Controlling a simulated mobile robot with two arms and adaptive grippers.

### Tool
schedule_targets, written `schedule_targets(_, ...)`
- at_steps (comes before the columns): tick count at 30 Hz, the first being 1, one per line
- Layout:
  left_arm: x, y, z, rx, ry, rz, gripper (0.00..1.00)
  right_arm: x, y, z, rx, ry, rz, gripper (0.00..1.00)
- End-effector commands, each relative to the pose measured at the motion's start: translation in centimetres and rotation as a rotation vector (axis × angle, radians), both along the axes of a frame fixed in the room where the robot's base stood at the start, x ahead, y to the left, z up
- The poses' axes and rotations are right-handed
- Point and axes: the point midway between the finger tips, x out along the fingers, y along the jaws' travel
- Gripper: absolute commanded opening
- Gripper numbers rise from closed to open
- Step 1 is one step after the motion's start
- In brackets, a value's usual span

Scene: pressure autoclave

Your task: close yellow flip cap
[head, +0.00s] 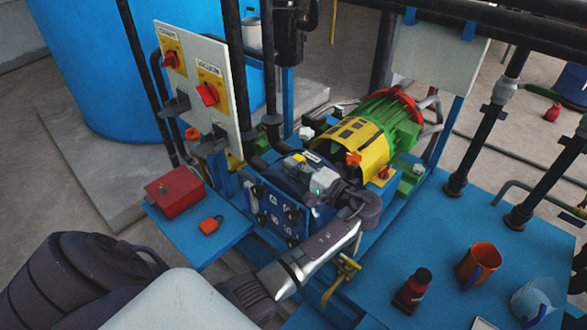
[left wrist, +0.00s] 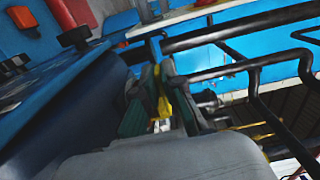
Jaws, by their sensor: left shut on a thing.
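The yellow flip cap shows as a small yellow piece (head: 299,157) on top of the dark blue cylindrical housing (head: 285,172). My left gripper (head: 306,172) is at this piece, its arm reaching in from below. In the left wrist view, the two dark finger pads of my left gripper (left wrist: 160,88) are closed on a thin yellow piece (left wrist: 163,104). The fingers hide much of the cap, so its exact angle cannot be told. My right gripper is not in view.
A yellow and green motor (head: 365,132) stands just behind. A switch panel (head: 200,85) and black pipes rise at the left. A red box (head: 174,192) and an orange padlock (head: 210,225) lie on a blue shelf.

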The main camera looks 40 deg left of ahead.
Motion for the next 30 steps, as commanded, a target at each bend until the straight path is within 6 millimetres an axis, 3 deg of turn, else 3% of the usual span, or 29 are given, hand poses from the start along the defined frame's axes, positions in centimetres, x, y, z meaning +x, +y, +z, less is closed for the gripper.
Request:
schedule_targets(13,0.01,-0.05,-0.09,-0.003,-0.007,-0.001,0.0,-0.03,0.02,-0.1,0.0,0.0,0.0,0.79)
schedule_targets(15,0.01,-0.05,-0.08,-0.003,-0.007,-0.001,0.19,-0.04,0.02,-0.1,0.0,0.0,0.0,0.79)
schedule_targets(18,0.01,-0.04,-0.09,-0.003,-0.007,-0.001,0.33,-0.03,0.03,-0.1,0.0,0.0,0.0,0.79)
schedule_targets(30,0.02,-0.03,0.18,-0.001,0.015,-0.001,0.33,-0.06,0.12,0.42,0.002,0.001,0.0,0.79)
